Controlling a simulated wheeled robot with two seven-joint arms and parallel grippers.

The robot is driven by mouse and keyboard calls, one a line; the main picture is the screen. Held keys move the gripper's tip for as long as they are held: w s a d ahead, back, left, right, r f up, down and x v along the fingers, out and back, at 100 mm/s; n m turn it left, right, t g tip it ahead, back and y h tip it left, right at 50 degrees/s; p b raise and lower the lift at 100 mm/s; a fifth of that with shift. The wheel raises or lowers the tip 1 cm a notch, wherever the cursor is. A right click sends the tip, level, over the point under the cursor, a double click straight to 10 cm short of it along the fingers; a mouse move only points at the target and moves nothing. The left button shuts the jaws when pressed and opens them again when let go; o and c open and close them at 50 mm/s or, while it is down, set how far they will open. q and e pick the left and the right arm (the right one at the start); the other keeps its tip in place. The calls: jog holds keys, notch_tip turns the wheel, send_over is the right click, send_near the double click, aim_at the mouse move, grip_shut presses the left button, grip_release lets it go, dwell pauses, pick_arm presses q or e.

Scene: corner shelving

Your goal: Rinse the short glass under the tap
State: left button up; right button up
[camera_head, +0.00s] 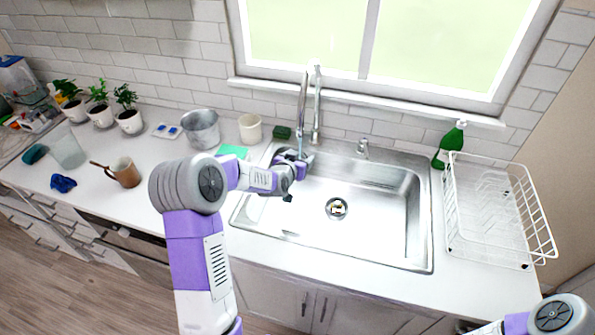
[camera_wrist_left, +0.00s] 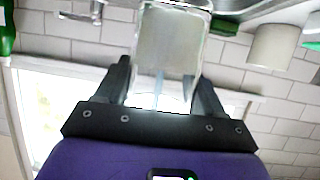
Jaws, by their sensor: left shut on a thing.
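My left gripper (camera_head: 297,158) is over the left part of the sink (camera_head: 378,205), close under the tap (camera_head: 302,105). In the left wrist view, the clear short glass (camera_wrist_left: 168,45) is between the two dark fingers of this gripper (camera_wrist_left: 163,85), which is shut on it. In the head view the glass is mostly hidden by the gripper. A thin bluish streak shows below the tap spout; I cannot tell for sure whether it is water entering the glass. My right arm shows only at the bottom right, with its gripper out of view.
A green bottle (camera_head: 449,145) and a white wire dish rack (camera_head: 490,215) stand right of the sink. A metal pot (camera_head: 201,129), a cream cup (camera_head: 250,129) and a green sponge (camera_head: 282,132) are at the back left.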

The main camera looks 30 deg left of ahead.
pick_arm(q)
jog(key=shift+d+r, duration=0.1)
jog(key=shift+d, duration=0.1)
pick_arm(e)
jog(key=shift+f, duration=0.1)
pick_arm(q)
jog(key=shift+w+d, duration=0.1)
jog(key=shift+d, duration=0.3)
pick_arm(e)
jog(key=shift+f, duration=0.15)
pick_arm(q)
jog(key=s+d+b, duration=0.1)
jog(key=s+b, duration=0.2)
jog(key=s, duration=0.5)
jog(key=shift+d, duration=0.15)
pick_arm(e)
notch_tip(320, 180, down, 3)
jog(key=shift+r, duration=0.1)
dwell(1.2)
pick_arm(q)
jog(key=s+r, duration=0.4)
jog(key=s, duration=0.1)
jog(key=shift+d+p, duration=0.4)
pick_arm(e)
jog(key=shift+r, duration=0.5)
jog(key=shift+c, duration=0.3)
